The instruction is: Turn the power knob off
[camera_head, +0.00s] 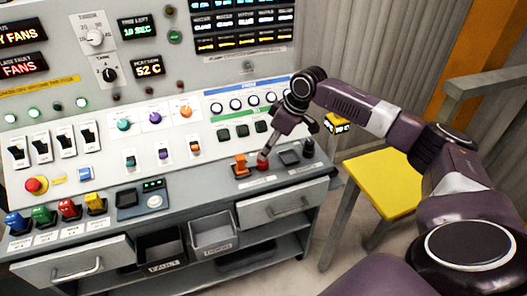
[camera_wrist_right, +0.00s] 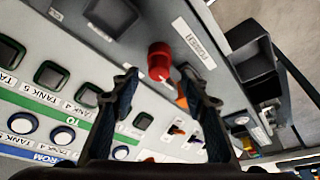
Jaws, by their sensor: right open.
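A red knob (camera_head: 262,166) stands on the sloping lower desk of the control panel, right of an orange lever (camera_head: 240,165). In the right wrist view the red knob (camera_wrist_right: 159,56) sits upright in the picture with a small light mark near its lower end, beside a white label (camera_wrist_right: 194,43). My right gripper (camera_head: 266,153) comes down over the knob from above right. In the wrist view its two fingers (camera_wrist_right: 160,80) are spread, with the knob just beyond and between the tips. I cannot tell whether they touch it. My left gripper is out of view.
A dark square part (camera_head: 289,157) and a small black knob (camera_head: 308,148) stand right of the red knob. Coloured levers (camera_head: 69,210) line the desk's left. Above are switches and lit displays. Drawers and bins (camera_head: 212,232) are below; a yellow-topped stool (camera_head: 382,180) stands right.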

